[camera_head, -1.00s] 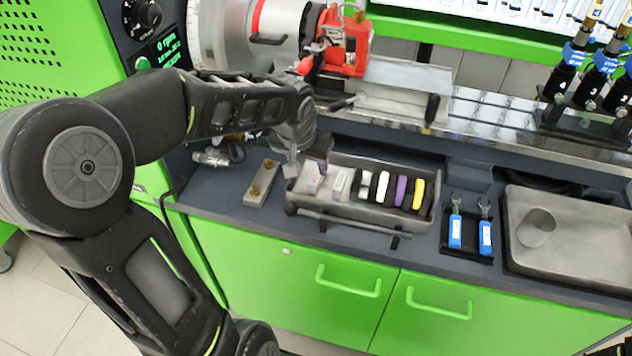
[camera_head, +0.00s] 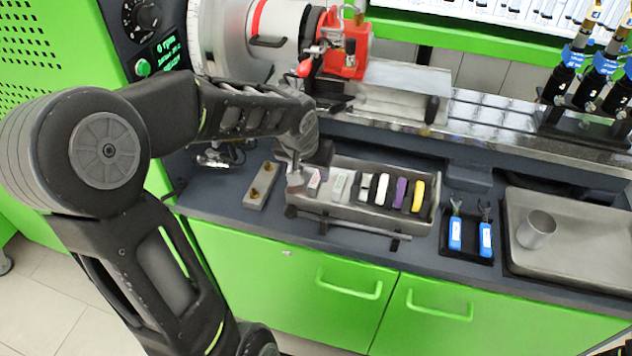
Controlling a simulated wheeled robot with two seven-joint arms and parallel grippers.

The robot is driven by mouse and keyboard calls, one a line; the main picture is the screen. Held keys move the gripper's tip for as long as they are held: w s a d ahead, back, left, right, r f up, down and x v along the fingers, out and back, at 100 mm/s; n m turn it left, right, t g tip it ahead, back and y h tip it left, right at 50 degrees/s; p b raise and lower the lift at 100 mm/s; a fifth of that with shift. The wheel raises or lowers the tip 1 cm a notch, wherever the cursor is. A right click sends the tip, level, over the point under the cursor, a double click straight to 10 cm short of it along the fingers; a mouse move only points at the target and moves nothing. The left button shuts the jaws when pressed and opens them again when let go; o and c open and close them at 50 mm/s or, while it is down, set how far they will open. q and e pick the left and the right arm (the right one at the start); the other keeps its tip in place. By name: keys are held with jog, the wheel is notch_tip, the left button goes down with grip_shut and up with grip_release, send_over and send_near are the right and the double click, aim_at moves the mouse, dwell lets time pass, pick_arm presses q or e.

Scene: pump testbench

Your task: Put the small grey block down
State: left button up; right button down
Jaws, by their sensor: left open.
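A small grey block (camera_head: 296,182) sits at the left end of the grey tray (camera_head: 362,219), beside a row of differently coloured blocks. My left gripper (camera_head: 294,163) is open just above this block, at the tray's left end. It is small and partly dark in the picture, so I cannot tell whether its fingers touch the block.
A grey plate with two brass parts (camera_head: 259,188) lies left of the tray. Two blue-handled tools (camera_head: 470,236) and a metal tray (camera_head: 580,257) with a cup (camera_head: 536,230) are to the right. The red clamp machine (camera_head: 345,48) stands behind.

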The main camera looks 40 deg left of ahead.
aim_at(316, 179)
pick_arm(q)
jog(key=x, duration=0.5)
jog(key=shift+w+f, duration=0.1)
jog(key=shift+w, duration=0.15)
dwell(0.3)
grip_shut()
dwell(0.5)
